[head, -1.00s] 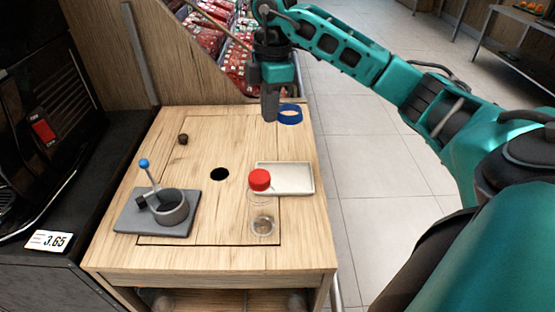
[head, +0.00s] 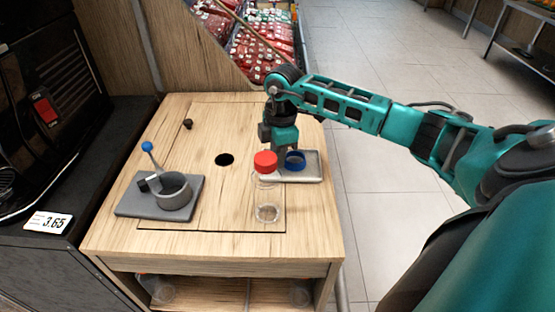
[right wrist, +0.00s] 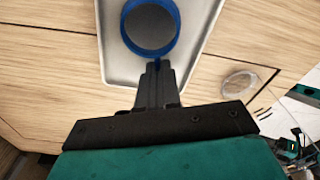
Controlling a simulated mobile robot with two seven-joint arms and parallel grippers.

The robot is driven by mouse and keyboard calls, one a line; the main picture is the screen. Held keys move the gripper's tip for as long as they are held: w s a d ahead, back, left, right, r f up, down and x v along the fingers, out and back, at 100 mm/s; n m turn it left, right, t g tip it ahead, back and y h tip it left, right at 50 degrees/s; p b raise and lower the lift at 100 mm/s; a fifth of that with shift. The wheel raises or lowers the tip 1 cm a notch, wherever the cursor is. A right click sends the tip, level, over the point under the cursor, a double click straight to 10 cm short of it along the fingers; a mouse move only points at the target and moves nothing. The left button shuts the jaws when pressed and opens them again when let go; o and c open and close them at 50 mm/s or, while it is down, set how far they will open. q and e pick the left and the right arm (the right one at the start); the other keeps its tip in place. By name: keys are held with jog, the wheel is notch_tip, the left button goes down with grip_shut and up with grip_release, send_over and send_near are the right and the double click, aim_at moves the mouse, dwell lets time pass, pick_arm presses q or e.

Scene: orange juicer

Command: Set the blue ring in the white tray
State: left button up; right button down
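The blue ring (head: 295,160) is over the right part of the white tray (head: 311,177); I cannot tell whether it touches the tray floor. My right gripper (head: 287,147) reaches down at the ring's left side. In the right wrist view, the ring (right wrist: 177,38) lies within the outline of the tray (right wrist: 118,72). The fingers (right wrist: 157,66) are close together with the ring's near wall between their tips. The red-capped bottle partly hides the tray's left end in the head view. My left gripper is not in view.
A clear bottle with a red cap (head: 265,161) stands just in front of the tray. A grey base with a cup and blue-knobbed lever (head: 160,196) is at left. The wooden table has a dark round hole (head: 224,159) and a small dark knob (head: 188,124).

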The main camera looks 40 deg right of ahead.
jog(key=shift+f, duration=0.2)
jog(key=c, duration=1.8)
grip_release()
jog(key=shift+f, duration=0.15)
jog(key=o, duration=0.5)
jog(key=shift+c, duration=0.2)
notch_tip(320, 180, up, 12)
jog(key=p, duration=0.2)
jog(key=shift+d+r+p, duration=0.2)
jog(key=shift+d+p, duration=0.1)
jog(key=shift+d, duration=0.1)
jog(key=shift+s, duration=0.1)
